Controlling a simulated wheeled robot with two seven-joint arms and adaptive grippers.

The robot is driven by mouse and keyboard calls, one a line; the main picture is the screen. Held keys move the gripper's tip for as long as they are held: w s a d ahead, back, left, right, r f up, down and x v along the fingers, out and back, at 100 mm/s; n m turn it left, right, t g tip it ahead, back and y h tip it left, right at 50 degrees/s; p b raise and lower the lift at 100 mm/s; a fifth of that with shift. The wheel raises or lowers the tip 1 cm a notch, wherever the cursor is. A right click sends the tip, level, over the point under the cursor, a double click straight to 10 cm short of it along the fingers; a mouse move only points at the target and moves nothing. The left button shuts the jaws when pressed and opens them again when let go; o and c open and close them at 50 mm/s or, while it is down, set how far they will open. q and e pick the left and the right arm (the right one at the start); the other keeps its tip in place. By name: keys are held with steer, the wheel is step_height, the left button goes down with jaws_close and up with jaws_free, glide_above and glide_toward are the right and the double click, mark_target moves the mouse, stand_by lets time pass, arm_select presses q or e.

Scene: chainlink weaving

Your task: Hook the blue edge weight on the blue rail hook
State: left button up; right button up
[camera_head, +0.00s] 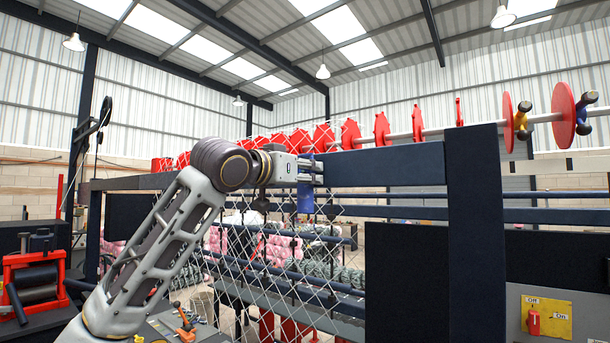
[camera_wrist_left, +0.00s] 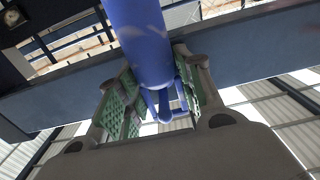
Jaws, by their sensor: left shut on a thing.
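My left gripper (camera_head: 312,172) is at the dark blue beam, in front of the hanging chainlink mesh. It is shut on the blue edge weight (camera_head: 305,201), which shows below the fingers in the head view. In the left wrist view the weight is a thick blue cylinder (camera_wrist_left: 145,40) between the green-padded fingers (camera_wrist_left: 160,95). Thin blue bars with a rounded end (camera_wrist_left: 166,112) show between the pads. I cannot tell whether they belong to the weight or to the blue rail hook, nor whether the two are joined. My right gripper is out of view.
The dark blue beam (camera_head: 385,166) runs right to a wide upright post (camera_head: 475,230). Above it is a rod with red discs (camera_head: 508,122). The chainlink mesh (camera_head: 265,262) hangs below. A red roller machine (camera_head: 36,283) stands left; a panel with a red switch (camera_head: 533,320) is lower right.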

arm_select(q)
steer(key=shift+f+b, duration=0.55)
steer(key=shift+f, duration=0.35)
stand_by(0.5)
stand_by(0.4)
steer(key=o, duration=1.3)
steer(key=shift+w+d, duration=0.1)
steer(key=shift+o, duration=0.2)
steer(key=shift+s, duration=0.2)
steer(key=v, duration=1.1)
steer(key=shift+s+a, duration=0.2)
steer(key=shift+a, duration=0.1)
